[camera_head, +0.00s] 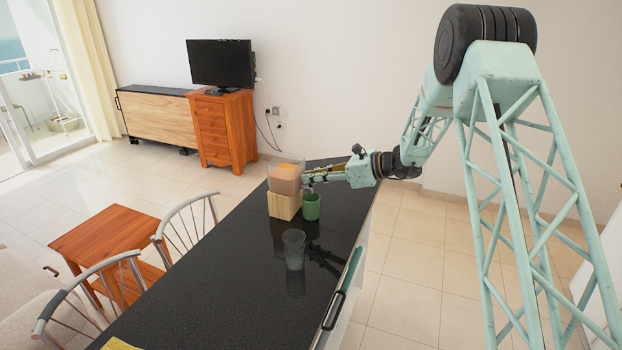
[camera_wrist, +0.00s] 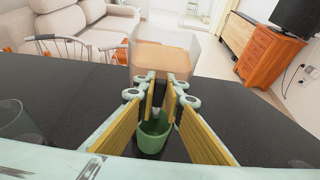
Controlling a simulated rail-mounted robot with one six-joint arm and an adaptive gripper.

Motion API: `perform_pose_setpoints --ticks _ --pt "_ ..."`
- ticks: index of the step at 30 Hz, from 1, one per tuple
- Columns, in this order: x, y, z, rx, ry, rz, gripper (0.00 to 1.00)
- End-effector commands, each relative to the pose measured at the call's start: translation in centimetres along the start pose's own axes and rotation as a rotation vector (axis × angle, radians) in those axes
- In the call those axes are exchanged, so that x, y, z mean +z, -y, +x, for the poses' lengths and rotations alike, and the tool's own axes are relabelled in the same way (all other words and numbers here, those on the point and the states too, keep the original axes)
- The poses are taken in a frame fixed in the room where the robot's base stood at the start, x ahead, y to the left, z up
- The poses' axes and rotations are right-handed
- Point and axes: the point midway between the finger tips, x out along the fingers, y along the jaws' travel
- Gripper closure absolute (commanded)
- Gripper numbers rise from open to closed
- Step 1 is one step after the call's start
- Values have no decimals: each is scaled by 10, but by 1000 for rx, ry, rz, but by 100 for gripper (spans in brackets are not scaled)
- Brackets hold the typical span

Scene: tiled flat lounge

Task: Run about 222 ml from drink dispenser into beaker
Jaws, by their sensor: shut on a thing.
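The drink dispenser (camera_head: 283,203) stands on the dark counter, a clear tank with orange-brown liquid on a pale wooden base. Its tank (camera_wrist: 165,52) fills the upper middle of the wrist view. A green cup (camera_head: 311,207) stands upright close in front of it, and shows below my fingers in the wrist view (camera_wrist: 151,143). A clear, empty-looking glass (camera_head: 293,250) stands apart, nearer the camera; part of it shows at the wrist view's left edge (camera_wrist: 14,120). My gripper (camera_wrist: 160,88) is shut on the dispenser's tap, above the green cup. The fingers hide most of the tap; I cannot see a stream.
The black counter (camera_head: 215,290) is clear around the glass. A yellow item (camera_head: 120,344) lies at its near end. Chairs (camera_head: 188,225) and a small wooden table (camera_head: 105,238) stand to the left. A drawer cabinet (camera_head: 225,128) with a television stands behind.

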Motion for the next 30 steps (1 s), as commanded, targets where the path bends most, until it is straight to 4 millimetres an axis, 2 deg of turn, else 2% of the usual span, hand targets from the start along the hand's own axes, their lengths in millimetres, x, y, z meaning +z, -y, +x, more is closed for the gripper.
perform_pose_setpoints --ticks 11,30 --pt "-7 0 -3 -1 108 3 100" --pt "-12 0 -12 0 405 2 100"
